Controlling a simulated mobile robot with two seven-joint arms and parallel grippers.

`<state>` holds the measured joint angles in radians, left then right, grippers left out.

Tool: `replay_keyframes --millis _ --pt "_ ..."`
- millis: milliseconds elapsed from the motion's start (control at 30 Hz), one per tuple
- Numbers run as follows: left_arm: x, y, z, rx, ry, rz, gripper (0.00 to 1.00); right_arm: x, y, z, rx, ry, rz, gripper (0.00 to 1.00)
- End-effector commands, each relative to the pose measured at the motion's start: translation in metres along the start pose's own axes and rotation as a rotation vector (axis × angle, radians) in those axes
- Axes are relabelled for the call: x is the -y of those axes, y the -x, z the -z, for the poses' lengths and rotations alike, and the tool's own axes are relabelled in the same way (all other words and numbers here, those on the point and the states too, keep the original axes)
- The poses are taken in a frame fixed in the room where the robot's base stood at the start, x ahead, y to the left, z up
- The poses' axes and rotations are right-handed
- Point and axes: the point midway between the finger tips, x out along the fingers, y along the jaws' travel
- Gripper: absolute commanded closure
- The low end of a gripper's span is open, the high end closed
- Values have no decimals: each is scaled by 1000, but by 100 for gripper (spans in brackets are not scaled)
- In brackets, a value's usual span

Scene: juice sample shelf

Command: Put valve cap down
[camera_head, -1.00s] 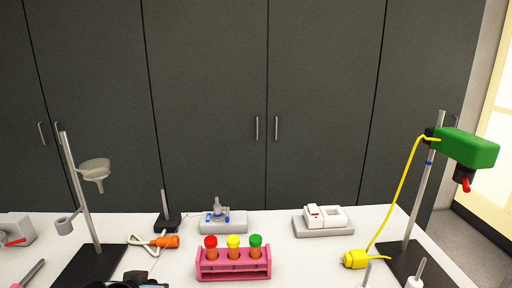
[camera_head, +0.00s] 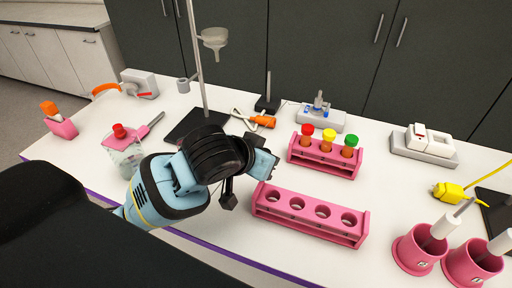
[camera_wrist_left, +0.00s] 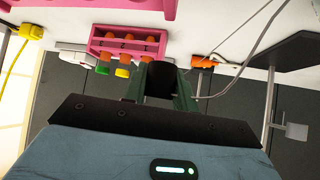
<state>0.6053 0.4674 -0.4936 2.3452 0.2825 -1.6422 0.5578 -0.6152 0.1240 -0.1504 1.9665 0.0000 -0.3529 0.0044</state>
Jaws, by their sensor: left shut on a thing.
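My left gripper (camera_head: 268,164) reaches in from the left over the table, just left of the pink racks. In the left wrist view, my left gripper (camera_wrist_left: 160,90) is shut on a dark, rounded piece (camera_wrist_left: 160,78), which I take to be the valve cap. The head view does not show this piece clearly. My right gripper is not in view.
An empty pink rack (camera_head: 310,222) stands in front, with a pink rack of capped tubes (camera_head: 325,163) behind. A ring stand (camera_head: 201,75) is behind my arm. A glass jar (camera_head: 126,158) stands left; pink holders (camera_head: 418,253) stand right.

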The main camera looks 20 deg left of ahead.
Motion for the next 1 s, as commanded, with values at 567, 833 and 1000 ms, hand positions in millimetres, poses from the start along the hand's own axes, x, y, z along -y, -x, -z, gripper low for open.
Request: replay_keyframes --millis 567,833,1000 --pt "-104 37 32 -1 -314 -357 100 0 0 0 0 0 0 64" --pt "-109 38 33 1 -333 -378 100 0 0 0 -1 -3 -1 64" --pt "-114 26 32 5 -372 -423 100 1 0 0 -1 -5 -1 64"
